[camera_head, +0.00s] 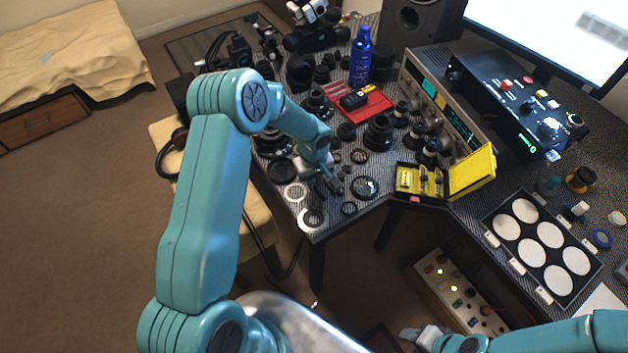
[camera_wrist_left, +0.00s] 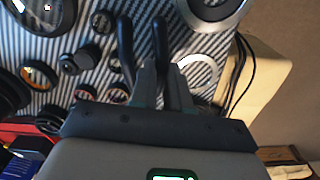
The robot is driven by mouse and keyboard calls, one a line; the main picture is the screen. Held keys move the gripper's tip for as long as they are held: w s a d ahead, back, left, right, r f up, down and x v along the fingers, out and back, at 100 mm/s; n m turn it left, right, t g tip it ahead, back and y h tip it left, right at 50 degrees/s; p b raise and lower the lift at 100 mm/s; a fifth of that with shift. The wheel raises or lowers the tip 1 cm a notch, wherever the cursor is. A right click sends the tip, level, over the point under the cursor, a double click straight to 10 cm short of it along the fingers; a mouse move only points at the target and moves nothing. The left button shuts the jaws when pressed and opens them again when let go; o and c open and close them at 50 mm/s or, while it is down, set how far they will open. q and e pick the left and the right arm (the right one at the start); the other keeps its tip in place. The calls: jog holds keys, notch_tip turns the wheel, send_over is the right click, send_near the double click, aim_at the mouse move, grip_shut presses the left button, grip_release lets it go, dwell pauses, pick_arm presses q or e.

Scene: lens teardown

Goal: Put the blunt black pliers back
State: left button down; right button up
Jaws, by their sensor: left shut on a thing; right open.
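The black pliers (camera_wrist_left: 127,45) show in the left wrist view as two dark, rounded prongs pointing away from my left gripper (camera_wrist_left: 158,85). That gripper is shut on them. In the head view my left gripper (camera_head: 328,180) is low over the front left part of the patterned table, among lens rings. The pliers are too small there to make out clearly. The part of the pliers between the fingers is hidden. My right gripper (camera_head: 425,336) is open at the bottom of the head view, away from the table top.
An open yellow case (camera_head: 470,172) with small tools lies right of my left gripper. A red tray (camera_head: 365,106) lies behind it. Lens parts crowd around, including a black ring (camera_head: 365,188). A blue bottle (camera_head: 360,55) and an instrument (camera_head: 440,105) stand farther back.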

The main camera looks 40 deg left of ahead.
pick_arm(q)
jog(key=shift+f, duration=0.5)
jog(key=shift+f+b, duration=0.3)
jog(key=shift+b, duration=0.2)
jog(key=c, duration=1.1)
grip_release()
jog(key=shift+r, duration=0.2)
